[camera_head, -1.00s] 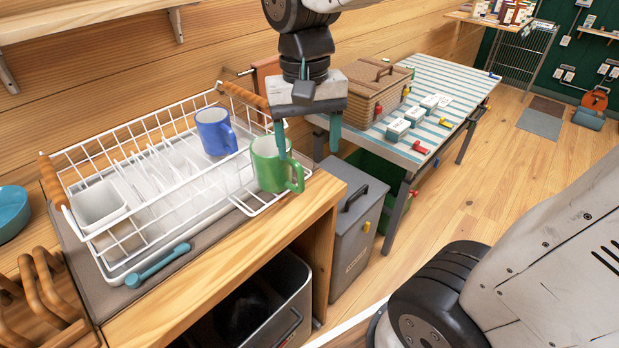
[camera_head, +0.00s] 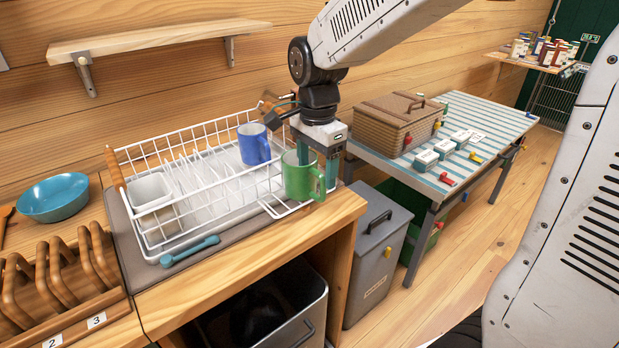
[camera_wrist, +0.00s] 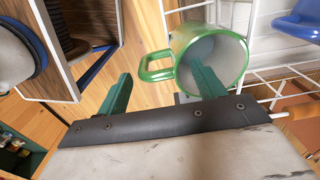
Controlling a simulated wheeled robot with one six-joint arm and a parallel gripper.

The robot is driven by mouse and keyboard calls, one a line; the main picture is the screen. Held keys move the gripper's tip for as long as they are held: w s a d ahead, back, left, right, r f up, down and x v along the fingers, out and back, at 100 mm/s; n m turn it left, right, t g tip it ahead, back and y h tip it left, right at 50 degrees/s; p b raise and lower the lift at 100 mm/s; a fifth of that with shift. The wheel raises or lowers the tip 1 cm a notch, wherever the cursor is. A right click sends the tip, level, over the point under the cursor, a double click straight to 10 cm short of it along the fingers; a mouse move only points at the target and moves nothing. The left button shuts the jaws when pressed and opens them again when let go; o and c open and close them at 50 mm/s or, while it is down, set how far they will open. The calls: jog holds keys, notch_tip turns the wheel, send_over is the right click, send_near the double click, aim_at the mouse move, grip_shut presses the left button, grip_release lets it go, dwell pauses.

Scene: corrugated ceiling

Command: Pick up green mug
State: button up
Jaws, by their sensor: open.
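The green mug (camera_head: 297,180) stands upright at the right front end of the white dish rack (camera_head: 183,228), its handle toward the right. In the wrist view the mug (camera_wrist: 236,60) shows its open top, with its handle pointing left. My gripper (camera_head: 317,172) is open and empty, right at the mug. In the wrist view one green finger of my gripper (camera_wrist: 161,70) overlaps the mug's opening and the other lies beyond the handle, so the handle appears between them. I cannot tell how deep the fingers reach or whether they touch the mug.
A blue mug (camera_head: 254,145) stands in the rack behind the green one. Plates and a white container (camera_head: 152,193) fill the rack's left part. A teal brush (camera_head: 190,251) lies in front. A striped table (camera_head: 500,118) with a wicker basket (camera_head: 396,122) is at right.

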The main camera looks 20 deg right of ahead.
aim_at(317, 190)
jog(key=shift+s+f, duration=0.15)
jog(key=shift+f, duration=2.8)
jog(key=c, duration=1.3)
